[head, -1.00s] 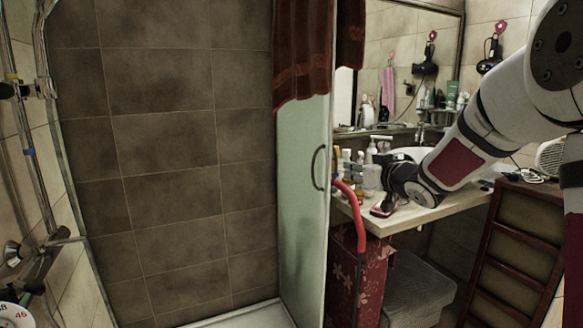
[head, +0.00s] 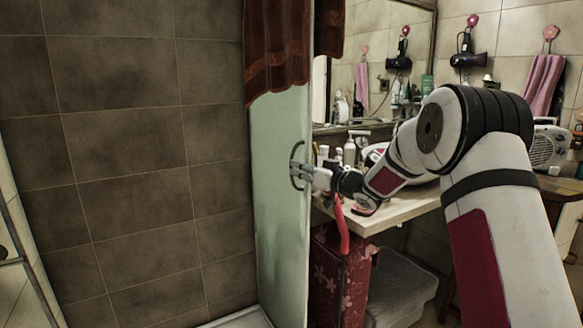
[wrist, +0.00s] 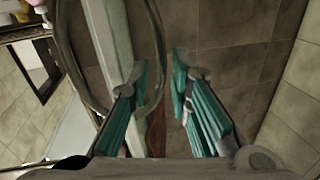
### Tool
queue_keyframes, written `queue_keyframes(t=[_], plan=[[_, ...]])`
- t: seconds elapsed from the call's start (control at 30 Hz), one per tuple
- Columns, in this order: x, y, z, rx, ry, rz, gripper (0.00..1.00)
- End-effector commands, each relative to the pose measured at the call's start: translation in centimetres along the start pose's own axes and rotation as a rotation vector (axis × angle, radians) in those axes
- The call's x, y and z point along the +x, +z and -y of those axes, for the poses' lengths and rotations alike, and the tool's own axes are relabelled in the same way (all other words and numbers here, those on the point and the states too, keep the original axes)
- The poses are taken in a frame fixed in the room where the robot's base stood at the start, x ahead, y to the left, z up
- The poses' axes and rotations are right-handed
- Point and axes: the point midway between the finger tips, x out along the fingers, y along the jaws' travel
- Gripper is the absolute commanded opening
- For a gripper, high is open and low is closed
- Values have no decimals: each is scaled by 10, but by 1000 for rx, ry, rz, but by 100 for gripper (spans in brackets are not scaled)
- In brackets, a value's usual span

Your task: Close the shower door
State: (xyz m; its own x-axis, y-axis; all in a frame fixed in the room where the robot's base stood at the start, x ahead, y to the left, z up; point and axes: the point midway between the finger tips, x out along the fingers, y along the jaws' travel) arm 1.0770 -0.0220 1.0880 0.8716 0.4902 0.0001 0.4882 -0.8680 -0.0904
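The shower door (head: 275,225) is a tall pale green panel with a light frame, standing open on the right side of the shower. Its dark curved handle (head: 292,157) is at mid-height. My gripper (head: 297,170) reaches in from the right and is at the handle. In the wrist view, the two teal-padded fingers (wrist: 155,80) are spread apart. The handle (wrist: 66,50) loops around near the left finger, close to the door's edge (wrist: 115,45).
A brown towel (head: 280,50) hangs over the door top. A counter (head: 385,212) with bottles and a basin stands right of the door, with a red hose-like item (head: 341,225) below its edge. A grey stool (head: 400,290) stands underneath. The tiled shower interior is clear.

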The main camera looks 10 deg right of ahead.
Motion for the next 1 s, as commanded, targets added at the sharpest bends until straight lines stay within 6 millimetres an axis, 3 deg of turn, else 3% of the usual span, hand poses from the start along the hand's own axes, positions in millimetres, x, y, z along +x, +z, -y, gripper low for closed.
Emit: queue_keyframes(t=[0.1, 0.33, 0.67, 0.77, 1.0], plan=[[21, 1, 0, -1, -1, -1, 19], [42, 0, 0, -1, 0, 0, 19], [45, 0, 0, 0, 1, 0, 19], [45, 0, 0, -1, 1, 0, 1], [45, 0, -1, -1, 2, 0, 0]])
